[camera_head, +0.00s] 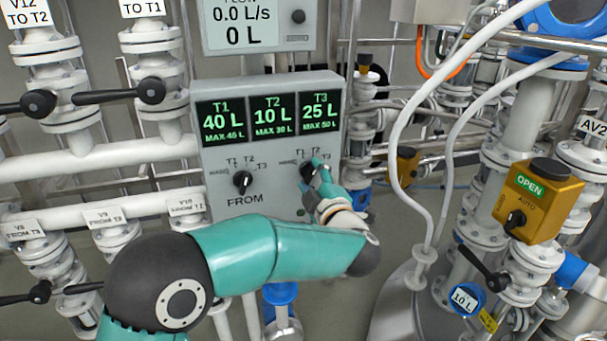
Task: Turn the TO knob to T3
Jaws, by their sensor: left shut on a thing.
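The control box (270,145) has a FROM knob (242,179), black, at its lower left, and a second black knob, the TO knob (306,171), at its lower right. T1, T2 and T3 marks are printed around each knob. My left gripper (313,174) is at the TO knob, shut on it. The gripper and wrist hide much of this knob and the label below it, so I cannot tell where it points. My right gripper is not in view.
Displays (270,114) on the box read T1 40 L, T2 10 L, T3 25 L. A flow meter (258,22) sits above. Pipes and black-handled valves fill the left. A yellow OPEN/AUTO actuator (540,200) and white hoses (402,125) stand on the right.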

